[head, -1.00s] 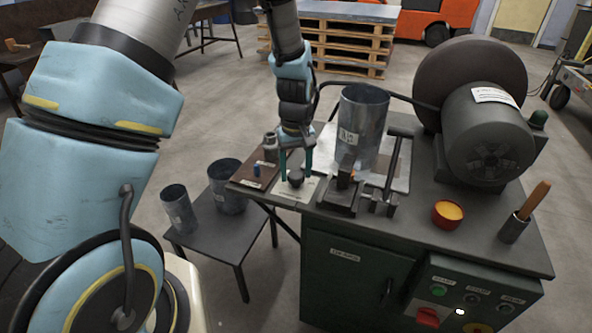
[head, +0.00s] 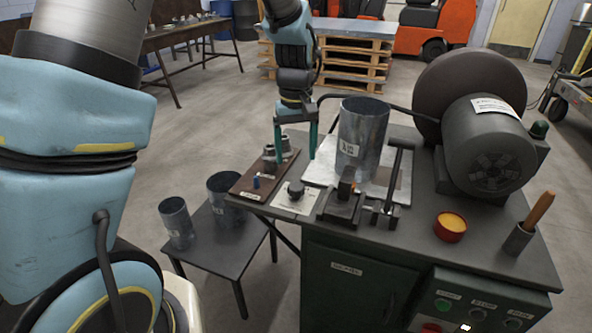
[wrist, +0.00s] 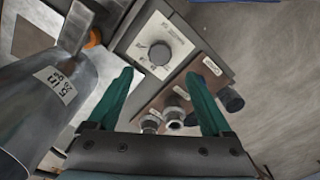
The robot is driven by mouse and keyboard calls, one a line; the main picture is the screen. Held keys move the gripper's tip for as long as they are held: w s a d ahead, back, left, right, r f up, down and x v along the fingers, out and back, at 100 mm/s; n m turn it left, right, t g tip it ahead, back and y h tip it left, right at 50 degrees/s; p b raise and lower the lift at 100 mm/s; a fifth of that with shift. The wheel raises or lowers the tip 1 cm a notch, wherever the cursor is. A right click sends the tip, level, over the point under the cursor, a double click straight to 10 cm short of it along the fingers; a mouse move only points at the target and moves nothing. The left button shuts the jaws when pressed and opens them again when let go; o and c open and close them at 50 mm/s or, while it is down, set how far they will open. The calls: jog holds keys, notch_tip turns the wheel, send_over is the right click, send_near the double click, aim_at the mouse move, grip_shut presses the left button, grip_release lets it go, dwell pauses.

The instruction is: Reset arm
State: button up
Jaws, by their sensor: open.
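My gripper (head: 296,150) has two teal fingers, spread apart with nothing between them. In the head view it hangs above the back left of the green machine bench, near the brown board (head: 243,182) and left of the upright metal duct cylinder (head: 361,140). In the wrist view the gripper (wrist: 165,95) is open, and the board (wrist: 215,68) with several metal fittings shows beyond and between the fingers. A dial plate with a dark knob (head: 296,190) lies in front; the knob also shows in the wrist view (wrist: 160,54). The labelled cylinder (wrist: 45,105) is at left there.
A low side table (head: 220,243) at left carries two metal cylinders (head: 176,222) (head: 225,196). A clamp block (head: 342,205), an upright lever (head: 396,175), a red bowl (head: 450,226) and a large motor (head: 485,145) occupy the bench. Open floor lies behind it.

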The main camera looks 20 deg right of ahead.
jog(key=shift+r, duration=0.8)
jog(key=s+a+r, duration=0.1)
jog(key=s+a, duration=0.1)
jog(key=a, duration=1.3)
jog(key=s+a+t, duration=0.1)
jog(key=a, duration=1.4)
jog(key=shift+s+r+t, duration=0.3)
jog(key=shift+s+r, duration=0.05)
jog(key=shift+r, duration=0.05)
